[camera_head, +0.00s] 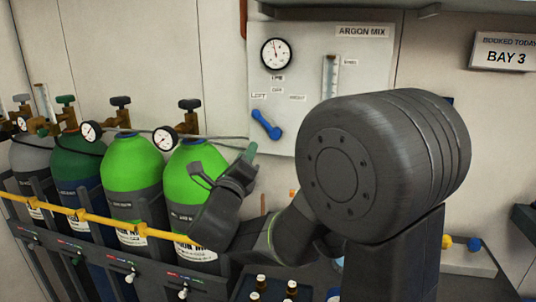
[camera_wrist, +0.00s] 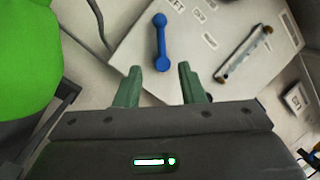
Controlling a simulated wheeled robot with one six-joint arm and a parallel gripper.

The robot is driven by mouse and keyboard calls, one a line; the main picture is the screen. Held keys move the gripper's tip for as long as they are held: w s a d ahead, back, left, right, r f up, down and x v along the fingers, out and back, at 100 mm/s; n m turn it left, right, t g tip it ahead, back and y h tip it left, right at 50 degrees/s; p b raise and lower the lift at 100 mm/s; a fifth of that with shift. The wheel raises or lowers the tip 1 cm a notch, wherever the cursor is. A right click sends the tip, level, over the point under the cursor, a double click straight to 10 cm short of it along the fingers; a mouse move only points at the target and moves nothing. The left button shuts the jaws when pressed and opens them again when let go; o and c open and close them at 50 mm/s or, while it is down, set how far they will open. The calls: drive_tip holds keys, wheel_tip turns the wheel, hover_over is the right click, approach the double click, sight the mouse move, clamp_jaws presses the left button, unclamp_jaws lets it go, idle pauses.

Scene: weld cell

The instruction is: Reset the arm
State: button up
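My gripper (camera_wrist: 158,88) shows in the wrist view with its two green fingers apart and nothing between them. In the head view the blue handle (camera_head: 266,124) is tilted on the argon mix panel (camera_head: 350,85). My arm's large dark joint covers the right middle of the head view.
Two bright green cylinders (camera_head: 131,160), a dark green one (camera_head: 77,150) and a grey one (camera_head: 32,153) stand in a rack at left behind a yellow bar (camera_head: 110,224). Small bottles (camera_head: 261,283) are at the bottom. A BAY 3 sign (camera_head: 505,54) hangs at upper right.

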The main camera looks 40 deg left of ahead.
sight(262, 122)
drive_tip(key=p+x, duration=0.2)
drive_tip(key=x, duration=1.2)
drive_tip(key=shift+p, duration=0.3)
drive_tip(key=shift+d, duration=0.1)
drive_tip(key=shift+s, duration=0.15)
drive_tip(key=b+v, duration=0.3)
drive_tip(key=v, duration=1)
drive_tip(key=p+x, duration=0.3)
drive_tip(key=x, duration=1)
drive_tip(key=shift+w+r, duration=0.15)
drive_tip(key=shift+w, duration=0.1)
drive_tip(key=shift+m, duration=0.7)
drive_tip(key=shift+d+r+m+h, duration=0.25)
drive_tip(key=shift+m+h, duration=0.25)
drive_tip(key=shift+m, duration=0.3)
